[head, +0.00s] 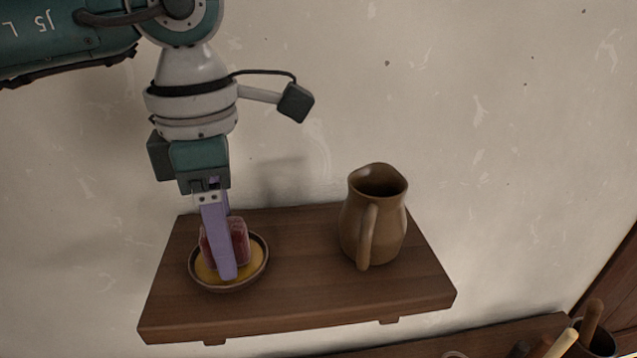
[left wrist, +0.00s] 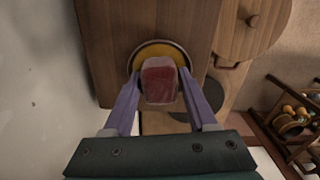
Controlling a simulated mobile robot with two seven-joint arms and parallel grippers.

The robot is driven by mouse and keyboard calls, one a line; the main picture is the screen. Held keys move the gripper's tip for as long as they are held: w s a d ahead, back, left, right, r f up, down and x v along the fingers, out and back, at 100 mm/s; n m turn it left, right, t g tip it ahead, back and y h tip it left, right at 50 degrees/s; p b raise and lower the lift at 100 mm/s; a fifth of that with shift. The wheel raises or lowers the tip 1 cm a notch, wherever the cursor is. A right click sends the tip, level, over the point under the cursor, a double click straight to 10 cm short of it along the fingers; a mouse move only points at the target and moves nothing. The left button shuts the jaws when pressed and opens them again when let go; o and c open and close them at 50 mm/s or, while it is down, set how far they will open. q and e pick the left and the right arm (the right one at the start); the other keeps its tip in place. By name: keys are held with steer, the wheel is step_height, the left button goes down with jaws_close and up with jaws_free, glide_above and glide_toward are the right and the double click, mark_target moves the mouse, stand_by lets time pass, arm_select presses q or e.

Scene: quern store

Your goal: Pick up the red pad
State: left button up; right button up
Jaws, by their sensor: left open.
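The red pad (head: 240,243) is a small dark red block with paler edges. It sits on a round saucer (head: 262,265) with a yellow inside and a brown rim, on the left part of a wooden shelf. My left gripper (head: 226,272) points down over the saucer, its purple fingers partly hiding the pad. In the left wrist view the pad (left wrist: 159,82) lies between the tips of the open fingers, with a gap on each side. The yellow saucer (left wrist: 160,50) shows behind it. My right gripper is not in view.
A brown jug (head: 385,220) stands on the right part of the shelf (head: 310,290), apart from the saucer. The plain wall is close behind. A lower shelf with a pot of handled tools (head: 600,343) is at the lower right.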

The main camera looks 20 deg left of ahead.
arm_select(q)
jaws_close()
steer(key=shift+r, duration=0.1)
stand_by(0.3)
step_height(320, 180, up, 20)
steer(key=p, duration=1.4)
steer(key=shift+c, duration=1.2)
jaws_free()
steer(key=c, duration=0.6)
step_height(320, 180, down, 13)
steer(key=m+b, duration=0.2)
steer(key=m, duration=0.2)
steer(key=m+b, duration=0.2)
steer(key=m, duration=0.2)
steer(key=shift+f+m, duration=0.2)
steer(key=shift+m, duration=0.2)
steer(key=shift+f+b, duration=2.05)
steer(key=shift+f, duration=0.85)
